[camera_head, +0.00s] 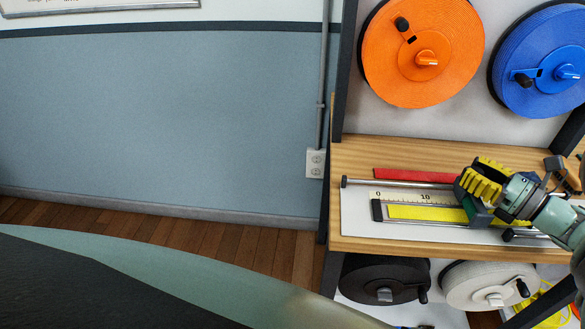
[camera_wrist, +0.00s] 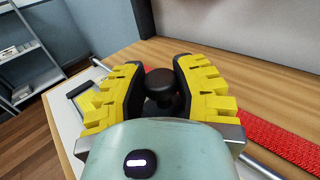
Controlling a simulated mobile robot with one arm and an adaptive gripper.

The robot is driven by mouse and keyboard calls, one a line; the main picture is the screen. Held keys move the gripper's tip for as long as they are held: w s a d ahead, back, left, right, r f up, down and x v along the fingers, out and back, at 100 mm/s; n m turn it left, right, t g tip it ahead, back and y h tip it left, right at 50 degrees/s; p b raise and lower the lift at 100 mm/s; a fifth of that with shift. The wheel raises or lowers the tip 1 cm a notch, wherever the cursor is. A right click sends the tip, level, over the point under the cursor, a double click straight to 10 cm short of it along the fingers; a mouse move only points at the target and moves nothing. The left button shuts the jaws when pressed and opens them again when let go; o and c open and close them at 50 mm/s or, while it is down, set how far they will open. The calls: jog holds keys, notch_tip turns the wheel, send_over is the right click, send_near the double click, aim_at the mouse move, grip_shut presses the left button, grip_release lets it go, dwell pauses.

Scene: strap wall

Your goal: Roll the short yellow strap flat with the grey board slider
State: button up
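The short yellow strap (camera_head: 425,212) lies flat along the white board (camera_head: 355,225) on the wooden shelf, beside a scale marked 0 and 10. The knob seems to belong to the board slider, whose body is mostly hidden by my gripper. A bit of the yellow strap shows left of the fingers in the wrist view (camera_wrist: 87,101).
A red strap (camera_head: 415,175) lies behind the board's metal rail (camera_head: 362,182). Orange (camera_head: 390,70) and blue (camera_head: 545,85) reels hang above. Black (camera_head: 365,280) and white (camera_head: 465,285) reels sit below the shelf (camera_head: 400,155). A dark upright post stands at the shelf's left end.

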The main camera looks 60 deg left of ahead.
jog(key=o, duration=0.5)
jog(key=shift+r, duration=0.1)
jog(key=shift+d, duration=0.15)
jog(key=shift+w+d, duration=0.15)
jog(key=shift+d, duration=1.65)
jog(key=shift+w+d, duration=0.15)
jog(key=shift+d, duration=1.6)
jog(key=shift+o, duration=0.4)
